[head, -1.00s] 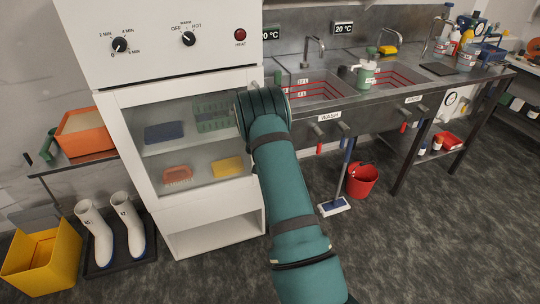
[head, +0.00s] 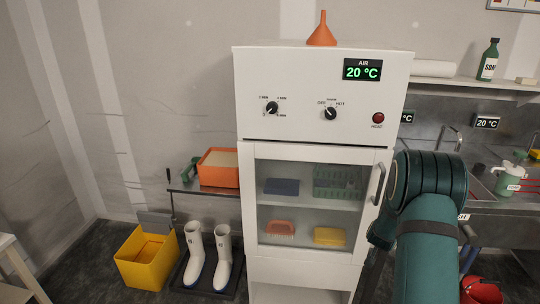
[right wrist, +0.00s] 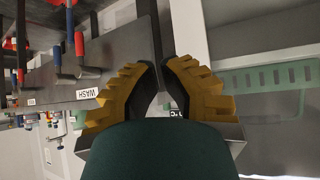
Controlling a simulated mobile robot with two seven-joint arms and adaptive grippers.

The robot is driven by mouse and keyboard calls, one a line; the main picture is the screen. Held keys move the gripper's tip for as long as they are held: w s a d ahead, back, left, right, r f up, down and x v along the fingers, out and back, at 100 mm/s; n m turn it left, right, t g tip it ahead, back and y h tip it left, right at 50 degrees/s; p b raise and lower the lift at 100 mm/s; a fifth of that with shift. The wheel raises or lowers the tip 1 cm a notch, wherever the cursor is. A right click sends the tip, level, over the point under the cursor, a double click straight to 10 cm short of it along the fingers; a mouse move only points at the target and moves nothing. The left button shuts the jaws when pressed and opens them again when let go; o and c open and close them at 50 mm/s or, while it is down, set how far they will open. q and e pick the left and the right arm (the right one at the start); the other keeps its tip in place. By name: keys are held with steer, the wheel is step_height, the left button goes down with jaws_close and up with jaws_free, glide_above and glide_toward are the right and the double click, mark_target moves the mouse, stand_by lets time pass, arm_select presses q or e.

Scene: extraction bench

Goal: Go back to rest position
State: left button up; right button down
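My right arm comes in at the lower right of the head view, beside the white drying cabinet (head: 320,105). It ends near the cabinet's door handle (head: 378,183), and its gripper is mostly hidden behind the arm. In the right wrist view, the yellow fingers of my right gripper (right wrist: 161,66) curve close together with a narrow dark gap. I cannot tell whether they are shut or hold anything. My left gripper is not in view.
The cabinet door looks closed, with a green rack (head: 340,182) and other items inside. An orange bin (head: 219,169), white boots (head: 223,257) and a yellow bin (head: 147,257) are left of it. The sink bench (head: 480,205) is to the right.

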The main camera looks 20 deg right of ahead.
steer(key=a+f+n+y, duration=0.15)
steer(key=a+f, duration=0.25)
steer(key=a, duration=0.5)
steer(key=a+f+n+y, duration=0.1)
steer(key=a+f+y, duration=0.15)
steer(key=a, duration=0.65)
steer(key=a+f+n+y, duration=0.2)
steer(key=a+f, duration=0.2)
steer(key=a, duration=0.4)
steer(key=s+a+n+g+y, duration=0.1)
steer(key=s+a, duration=0.4)
steer(key=a, duration=0.3)
steer(key=s+a+f+n+g+y, duration=0.1)
steer(key=s+a+n+y, duration=0.1)
steer(key=s+a, duration=0.3)
steer(key=s+a+f+n+g+y, duration=0.1)
steer(key=s+a, duration=0.4)
steer(key=a, duration=0.7)
steer(key=shift+s+g+y, duration=0.2)
steer(key=shift+g+y, duration=0.4)
